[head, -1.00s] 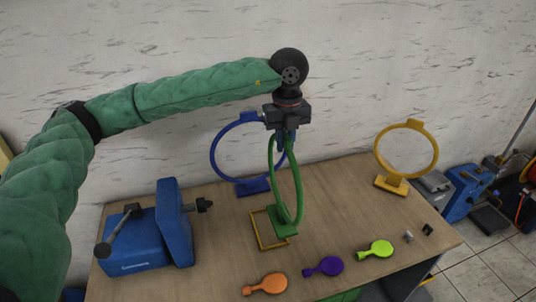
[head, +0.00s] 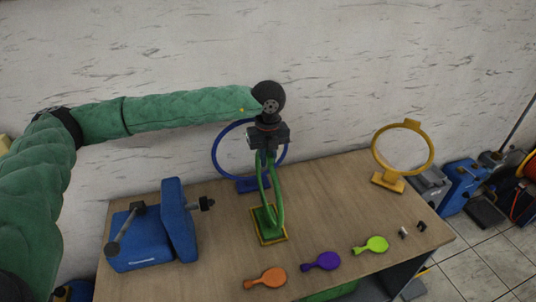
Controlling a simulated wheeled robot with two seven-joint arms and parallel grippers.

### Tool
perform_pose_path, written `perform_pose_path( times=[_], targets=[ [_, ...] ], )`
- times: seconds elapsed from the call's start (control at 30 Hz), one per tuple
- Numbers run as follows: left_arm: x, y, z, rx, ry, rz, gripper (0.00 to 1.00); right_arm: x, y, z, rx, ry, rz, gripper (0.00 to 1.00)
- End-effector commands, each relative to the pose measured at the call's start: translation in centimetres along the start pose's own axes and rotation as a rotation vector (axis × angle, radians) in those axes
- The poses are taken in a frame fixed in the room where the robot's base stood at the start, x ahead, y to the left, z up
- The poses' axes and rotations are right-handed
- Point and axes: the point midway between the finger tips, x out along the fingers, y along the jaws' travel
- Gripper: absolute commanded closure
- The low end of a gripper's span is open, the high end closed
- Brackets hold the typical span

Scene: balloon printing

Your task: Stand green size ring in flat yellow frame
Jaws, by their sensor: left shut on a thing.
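The green size ring (head: 279,197) stands upright near the middle of the table, seen at a slant. Its green base (head: 268,219) appears within the flat yellow frame (head: 285,238), which lies on the table around it. Whether the base rests fully on the table is hard to tell. My left gripper (head: 267,152) points down from above and is shut on the top of the green ring. My right gripper is not in view.
A blue ring on a stand (head: 216,155) is just behind. A yellow ring on a stand (head: 433,155) is at the right. A blue vise-like device (head: 145,240) is at the left.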

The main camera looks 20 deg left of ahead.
Motion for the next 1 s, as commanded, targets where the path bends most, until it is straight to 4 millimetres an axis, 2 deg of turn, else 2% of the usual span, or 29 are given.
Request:
perform_pose_path(
  times=[0.53,0.57,0.67,1.0],
  targets=[
    [0.37,-0.01,0.0,0.0,0.0,0.0,1.0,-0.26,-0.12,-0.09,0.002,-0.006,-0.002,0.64],
    [0.35,0.0,-0.01,0.0,0.0,0.0,0.8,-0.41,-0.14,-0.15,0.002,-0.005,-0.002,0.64],
    [0.33,-0.01,-0.01,0.0,0.0,0.0,0.62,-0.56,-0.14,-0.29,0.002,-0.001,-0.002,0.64],
    [0.26,-0.01,0.0,0.0,0.0,0.0,0.62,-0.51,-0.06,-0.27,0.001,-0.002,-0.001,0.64]
  ],
)
